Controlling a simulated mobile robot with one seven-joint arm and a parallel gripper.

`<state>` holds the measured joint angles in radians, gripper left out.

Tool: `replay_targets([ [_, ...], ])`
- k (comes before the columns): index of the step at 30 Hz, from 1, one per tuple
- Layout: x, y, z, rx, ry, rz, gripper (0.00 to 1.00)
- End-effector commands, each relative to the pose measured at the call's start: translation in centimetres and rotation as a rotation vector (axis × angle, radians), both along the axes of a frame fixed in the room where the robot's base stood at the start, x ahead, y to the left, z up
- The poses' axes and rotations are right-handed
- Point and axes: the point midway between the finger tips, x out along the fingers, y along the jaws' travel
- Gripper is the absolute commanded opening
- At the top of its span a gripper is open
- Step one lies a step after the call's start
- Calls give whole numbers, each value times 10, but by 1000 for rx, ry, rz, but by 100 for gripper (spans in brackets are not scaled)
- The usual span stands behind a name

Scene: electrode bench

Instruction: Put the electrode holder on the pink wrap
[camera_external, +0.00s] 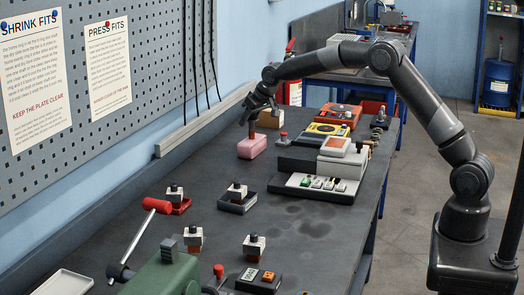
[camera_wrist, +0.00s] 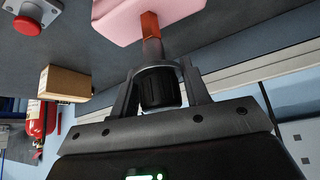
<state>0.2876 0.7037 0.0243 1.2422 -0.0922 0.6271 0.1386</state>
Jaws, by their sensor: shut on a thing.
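The electrode holder has a black knurled body (camera_wrist: 160,90) and a reddish-brown shaft. My gripper (camera_external: 258,107) is shut on the black body; its two fingers also show on either side of it in the wrist view (camera_wrist: 159,80). The shaft (camera_external: 252,130) points down, roughly upright, in the external view. The pink wrap (camera_external: 252,149) is a soft-edged pink block on the dark bench, directly below my gripper. In the wrist view the shaft tip overlaps the pink wrap (camera_wrist: 112,20). Whether it touches or is just above cannot be told.
A cardboard box (camera_external: 270,119) stands just behind the wrap. A red button (camera_external: 283,138) is to its right, near a grey stepped device (camera_external: 336,160) and a yellow meter (camera_external: 326,130). The dark bench (camera_external: 215,165) is clear in front of the wrap.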

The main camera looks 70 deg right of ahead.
Motion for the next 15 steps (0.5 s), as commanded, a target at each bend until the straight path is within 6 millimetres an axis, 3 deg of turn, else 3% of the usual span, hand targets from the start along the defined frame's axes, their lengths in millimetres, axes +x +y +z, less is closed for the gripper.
replay_targets([
  [8,0,0,0,0,1,0,64],
  [15,0,0,0,0,0,0,64],
])
